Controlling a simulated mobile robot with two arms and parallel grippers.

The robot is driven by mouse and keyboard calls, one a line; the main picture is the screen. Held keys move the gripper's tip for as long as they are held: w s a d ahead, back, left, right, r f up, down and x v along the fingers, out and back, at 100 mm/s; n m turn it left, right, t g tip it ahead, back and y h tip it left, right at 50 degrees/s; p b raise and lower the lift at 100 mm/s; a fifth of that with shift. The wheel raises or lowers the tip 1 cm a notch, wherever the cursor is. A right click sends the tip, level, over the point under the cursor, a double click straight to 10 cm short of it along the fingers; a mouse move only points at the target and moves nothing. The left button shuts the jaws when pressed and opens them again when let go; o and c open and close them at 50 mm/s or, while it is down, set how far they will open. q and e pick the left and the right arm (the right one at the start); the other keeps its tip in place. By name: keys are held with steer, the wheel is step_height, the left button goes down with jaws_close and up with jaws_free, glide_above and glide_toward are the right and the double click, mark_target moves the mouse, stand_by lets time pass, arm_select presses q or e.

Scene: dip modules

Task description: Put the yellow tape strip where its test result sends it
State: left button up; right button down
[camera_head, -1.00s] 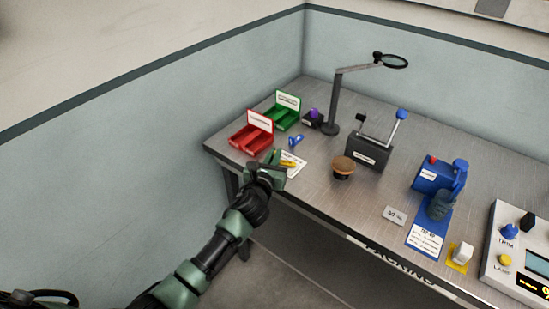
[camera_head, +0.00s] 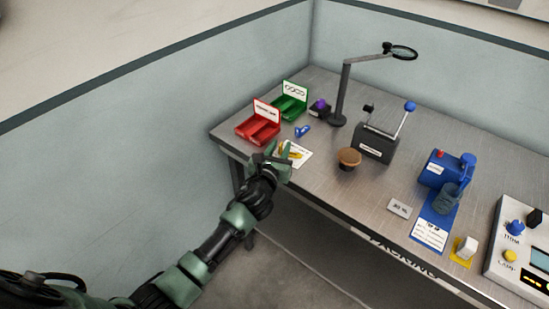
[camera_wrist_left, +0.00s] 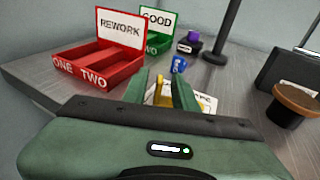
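The yellow tape strip (camera_head: 291,152) is at a white card (camera_head: 300,157) near the table's front left edge. In the left wrist view the strip (camera_wrist_left: 163,94) shows between the two green fingers of my left gripper (camera_wrist_left: 160,88). The fingers stand apart, with the card partly visible beyond them; I cannot tell whether they touch the strip. In the head view my left gripper (camera_head: 278,152) is at the card's left side. The red REWORK bin (camera_wrist_left: 98,66), with fronts marked ONE and TWO, and the green GOOD bin (camera_wrist_left: 157,44) stand behind it. My right gripper is not in view.
A blue item (camera_head: 303,131) lies behind the card. A purple-topped black block (camera_head: 319,109) and magnifier lamp (camera_head: 343,92) stand farther back. A brown-topped round object (camera_head: 349,158), dark box with lever (camera_head: 376,143) and blue device (camera_head: 437,171) are to the right.

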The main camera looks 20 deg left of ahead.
arm_select(q)
steer(key=s+r, duration=0.1)
steer(key=s, duration=1)
steer(key=shift+d+r, duration=0.25)
steer(key=shift+r, duration=0.1)
steer(key=shift+f, duration=0.1)
steer(key=s+a+f+n+g, duration=0.1)
steer(key=s+f+n+g, duration=0.3)
steer(key=f, duration=0.7)
steer(key=s+a+f+n+g, duration=0.1)
steer(key=s+f+n, duration=0.4)
steer(key=f, duration=0.6)
steer(key=s+a+f+n+g, duration=0.25)
steer(key=s+f+n, duration=0.2)
steer(key=f, duration=0.65)
steer(key=s+f+n+g, duration=0.2)
steer(key=s+f+n, duration=0.4)
steer(key=s, duration=0.5)
steer(key=s+f+n+g, duration=0.3)
steer(key=s+f+n, duration=0.4)
steer(key=s, duration=0.5)
steer(key=s+f+n+g, duration=0.2)
steer(key=s+f+n, duration=0.4)
steer(key=s, duration=0.6)
steer(key=shift+s+f+n+g+h, duration=0.15)
steer(key=shift+f+n+g+h, duration=0.2)
steer(key=shift+f+h, duration=0.05)
